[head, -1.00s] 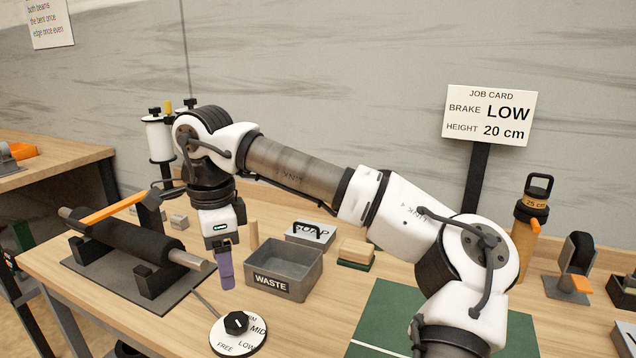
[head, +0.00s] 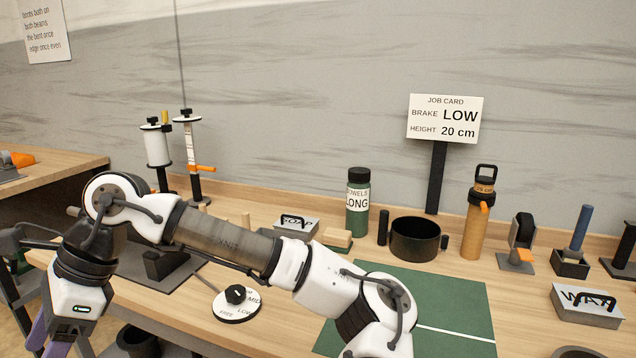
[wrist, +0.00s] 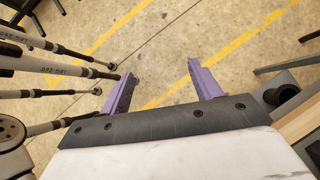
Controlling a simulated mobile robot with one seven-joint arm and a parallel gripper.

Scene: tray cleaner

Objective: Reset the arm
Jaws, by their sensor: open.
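My gripper (head: 50,338) is at the lower left of the head view, off the left front edge of the bench, with its purple fingers partly cut off by the frame. In the wrist view my gripper (wrist: 160,88) shows two purple fingers spread apart with nothing between them. Below the fingers is bare concrete floor with yellow lines. My arm reaches across the front of the bench from the lower middle to the left, and hides part of the roller stand and the bench top.
The bench carries a round dial (head: 237,303), a SOAP block (head: 297,228), a green bottle (head: 358,205), a black bowl (head: 415,240), a green mat (head: 455,310) and a WAX box (head: 586,305). Grey poles (wrist: 60,93) stand left in the wrist view; a bench edge (wrist: 300,120) is right.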

